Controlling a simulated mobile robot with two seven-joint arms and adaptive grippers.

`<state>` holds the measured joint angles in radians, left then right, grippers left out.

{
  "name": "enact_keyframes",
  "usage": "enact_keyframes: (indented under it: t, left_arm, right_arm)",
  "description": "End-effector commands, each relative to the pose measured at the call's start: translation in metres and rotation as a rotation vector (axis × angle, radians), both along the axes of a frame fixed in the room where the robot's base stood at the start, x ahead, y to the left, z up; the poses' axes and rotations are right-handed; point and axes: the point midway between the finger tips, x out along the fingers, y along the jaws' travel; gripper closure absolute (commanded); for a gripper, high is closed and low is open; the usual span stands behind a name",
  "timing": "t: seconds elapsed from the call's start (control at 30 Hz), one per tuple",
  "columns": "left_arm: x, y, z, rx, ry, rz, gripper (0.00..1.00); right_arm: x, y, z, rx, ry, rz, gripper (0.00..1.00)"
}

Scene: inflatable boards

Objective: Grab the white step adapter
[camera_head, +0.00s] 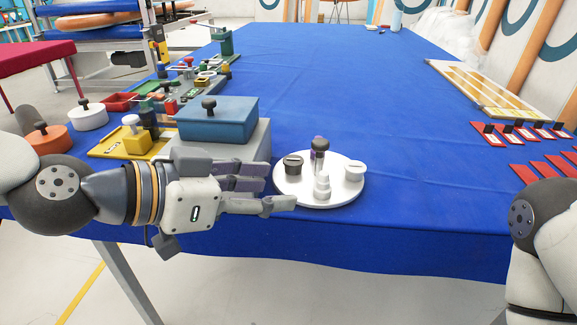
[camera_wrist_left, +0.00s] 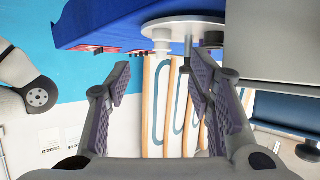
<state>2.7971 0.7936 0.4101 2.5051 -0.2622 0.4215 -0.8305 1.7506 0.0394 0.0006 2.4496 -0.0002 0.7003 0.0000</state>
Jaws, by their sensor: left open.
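The white step adapter (camera_head: 322,186) is a small stepped white piece. It stands upright at the near side of a round white plate (camera_head: 347,194). In the left wrist view, which is turned over, a white piece (camera_wrist_left: 161,44) that looks like it shows at the plate's edge (camera_wrist_left: 182,22), between and beyond my fingertips. My left gripper (camera_head: 279,190) comes in from the left, level and low, with its fingers pointing at the adapter. It is open and empty, just left of the adapter and apart from it; it also shows in the wrist view (camera_wrist_left: 160,80). My right gripper is out of view.
On the plate also stand a dark-capped cup (camera_head: 293,165), a white cup (camera_head: 354,171) and a tall purple-and-dark piece (camera_head: 318,154). A blue knobbed block (camera_head: 218,120) on a grey box stands behind my left gripper. The blue table (camera_head: 400,110) is clear beyond the plate.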

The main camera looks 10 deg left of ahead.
Motion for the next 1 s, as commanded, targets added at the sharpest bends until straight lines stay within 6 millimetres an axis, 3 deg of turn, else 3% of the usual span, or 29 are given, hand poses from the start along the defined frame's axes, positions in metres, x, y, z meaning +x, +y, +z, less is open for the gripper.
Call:
enact_keyframes:
  t: [0.1,0.3,0.7,1.0]
  left_arm:
    - [0.003,-0.004,0.007,-0.001,-0.033,-0.014,0.52]
    - [0.031,-0.033,-0.016,0.001,-0.022,-0.016,0.52]
    - [0.073,-0.076,-0.037,-0.001,-0.030,-0.013,0.52]
    - [0.079,-0.081,-0.036,-0.001,-0.036,-0.011,0.54]
  right_arm:
    - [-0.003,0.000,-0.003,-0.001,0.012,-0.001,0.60]
    - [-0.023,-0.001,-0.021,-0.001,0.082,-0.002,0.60]
    - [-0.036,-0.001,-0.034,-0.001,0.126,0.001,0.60]
    - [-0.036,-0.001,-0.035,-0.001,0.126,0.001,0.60]
